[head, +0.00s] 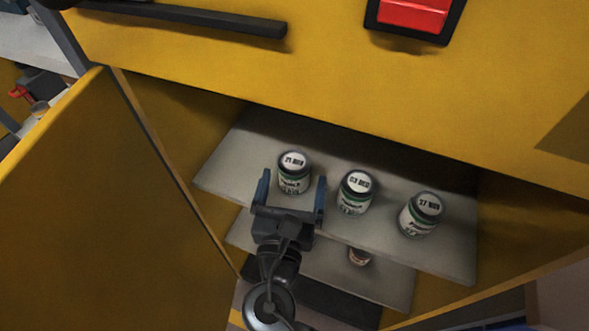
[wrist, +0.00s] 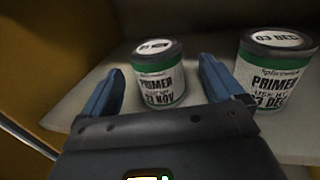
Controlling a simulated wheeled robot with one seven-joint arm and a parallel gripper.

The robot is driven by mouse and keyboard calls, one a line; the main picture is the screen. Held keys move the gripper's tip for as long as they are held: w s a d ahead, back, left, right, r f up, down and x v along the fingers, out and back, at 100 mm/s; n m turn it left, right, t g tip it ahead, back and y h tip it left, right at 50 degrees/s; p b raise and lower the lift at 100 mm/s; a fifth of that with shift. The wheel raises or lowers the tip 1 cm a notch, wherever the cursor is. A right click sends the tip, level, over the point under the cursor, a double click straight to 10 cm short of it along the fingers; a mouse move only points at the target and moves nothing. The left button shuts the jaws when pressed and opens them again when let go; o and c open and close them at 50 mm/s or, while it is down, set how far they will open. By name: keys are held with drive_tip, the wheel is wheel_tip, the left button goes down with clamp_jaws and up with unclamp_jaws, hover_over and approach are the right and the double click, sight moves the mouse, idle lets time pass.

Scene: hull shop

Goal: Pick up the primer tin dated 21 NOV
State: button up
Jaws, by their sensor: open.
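The primer tin dated 21 NOV (head: 294,174) stands upright at the left of the upper shelf, white with green bands and a dated lid. In the wrist view this tin (wrist: 160,75) shows "PRIMER" and "21 NOV" on its front. My gripper (head: 293,180) is open, its two blue fingers left and right of this tin in the picture. In the wrist view my gripper (wrist: 161,72) frames the tin, with a visible gap on each side. I cannot tell how far the fingertips reach alongside it.
A tin dated 03 DEC (head: 356,193) stands close right of my right finger, also in the wrist view (wrist: 275,75). A third tin (head: 421,214), apparently 27 NOV, is farther right. Another tin (head: 360,257) sits on the lower shelf (head: 390,284). An open yellow door (head: 95,210) is left.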

sight(294, 166)
drive_tip(key=w, duration=0.4)
drive_tip(key=shift+w+d+r, duration=0.1)
drive_tip(key=shift+w, duration=0.1)
drive_tip(key=shift+c, duration=0.3)
drive_tip(key=c, duration=1.2)
drive_tip(key=shift+r, duration=0.1)
